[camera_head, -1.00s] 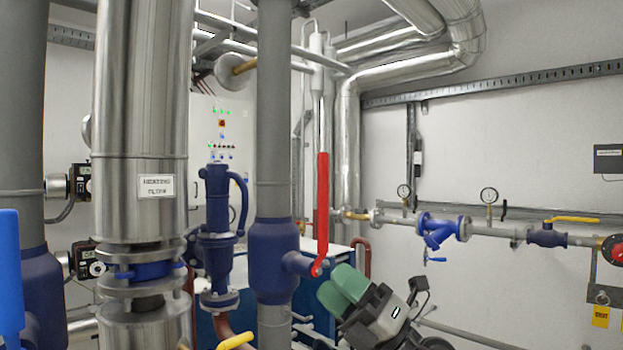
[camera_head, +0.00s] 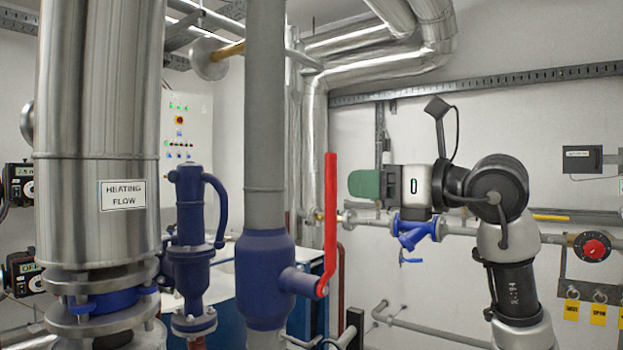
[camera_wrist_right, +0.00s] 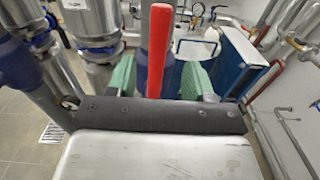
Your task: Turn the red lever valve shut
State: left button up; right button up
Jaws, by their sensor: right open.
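The red lever (camera_head: 331,215) stands upright on the blue valve body (camera_head: 264,278) of a grey vertical pipe, with its pivot at the lower end. My right gripper (camera_head: 363,184) is open just right of the lever's upper half, its green fingers pointing left toward it. A small gap shows between fingertips and lever in the head view. In the right wrist view the red lever (camera_wrist_right: 157,50) appears between the two green fingers (camera_wrist_right: 158,78), and its lower part is hidden behind the gripper. My left gripper is not in view.
A steel-clad pipe (camera_head: 98,110) and a blue valve with a curved handle (camera_head: 190,235) stand to the left. Behind my right arm, a wall pipe carries a blue strainer (camera_head: 410,232) and a red knob (camera_head: 593,249). A control cabinet (camera_head: 190,125) stands behind.

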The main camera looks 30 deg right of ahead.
aim_at(336, 183)
jog(key=x, duration=0.1)
jog(key=p+x, duration=0.1)
jog(key=shift+w+a+r, duration=0.2)
jog(key=shift+w+r, duration=0.05)
jog(key=shift+p+x, duration=0.55)
jog(key=shift+x, duration=0.6)
jog(key=p+x, duration=0.1)
jog(key=x, duration=0.2)
jog(key=shift+a+f, duration=0.1)
jog(key=shift+f, duration=0.1)
jog(key=shift+w+f, duration=0.1)
jog(key=shift+w, duration=0.35)
jog(key=shift+a, duration=0.1)
jog(key=shift+c, duration=1.9)
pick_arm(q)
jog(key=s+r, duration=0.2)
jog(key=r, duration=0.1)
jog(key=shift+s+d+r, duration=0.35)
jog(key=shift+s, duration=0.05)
pick_arm(e)
grip_shut()
